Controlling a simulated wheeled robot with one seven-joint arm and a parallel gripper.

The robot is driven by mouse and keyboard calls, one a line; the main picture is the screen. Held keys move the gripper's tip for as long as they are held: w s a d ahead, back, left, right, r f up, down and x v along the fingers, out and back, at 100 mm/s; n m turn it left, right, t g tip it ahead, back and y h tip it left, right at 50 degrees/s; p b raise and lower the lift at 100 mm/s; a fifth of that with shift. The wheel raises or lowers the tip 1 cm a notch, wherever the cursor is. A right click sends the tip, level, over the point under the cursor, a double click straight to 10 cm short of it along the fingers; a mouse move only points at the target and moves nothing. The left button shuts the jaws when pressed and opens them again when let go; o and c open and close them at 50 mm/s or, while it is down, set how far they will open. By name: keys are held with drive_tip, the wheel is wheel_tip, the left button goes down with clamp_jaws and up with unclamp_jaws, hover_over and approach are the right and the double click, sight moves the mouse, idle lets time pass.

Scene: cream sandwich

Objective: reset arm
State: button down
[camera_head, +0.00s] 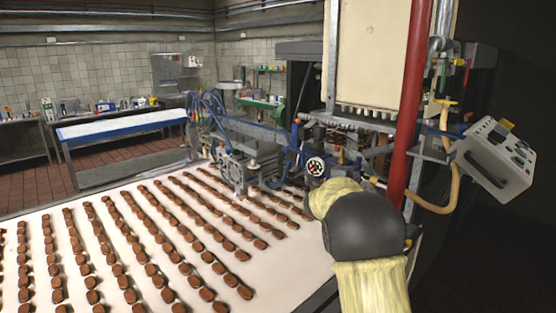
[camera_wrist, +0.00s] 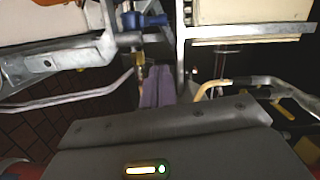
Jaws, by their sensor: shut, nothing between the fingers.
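My arm (camera_head: 372,230), cream with a dark grey joint, rises from the bottom right of the head view, beside the conveyor's right edge. Its far end reaches toward the machine, and my gripper cannot be made out there. In the wrist view my gripper (camera_wrist: 157,88) shows as two narrow purplish fingers side by side, just beyond the grey wrist housing (camera_wrist: 165,140). The fingers are together and hold nothing.
A white conveyor (camera_head: 285,262) carries rows of brown sandwich pieces. A machine with hoses (camera_head: 240,150) spans its far end. A red post (camera_head: 411,110) and a grey control box (camera_head: 492,158) stand close to my arm. A blue-edged table (camera_head: 120,127) is farther back.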

drive_tip(key=s+a+f+n+g+y, duration=0.2)
drive_tip(key=s+a+f+n+y, duration=0.9)
drive_tip(key=n, duration=0.3)
drive_tip(key=s+a+f+n+g, duration=0.1)
drive_tip(key=s+f+n+g, duration=0.1)
drive_tip(key=s, duration=0.7)
drive_tip(key=s+a+f+n+g, duration=0.1)
drive_tip(key=s+f+n+g, duration=0.2)
drive_tip(key=s, duration=0.6)
drive_tip(key=s+f+n+g, duration=0.3)
drive_tip(key=s+f+n, duration=0.2)
drive_tip(key=s, duration=0.5)
drive_tip(key=shift+a+f+n+y, duration=0.4)
drive_tip(key=shift+n, duration=0.1)
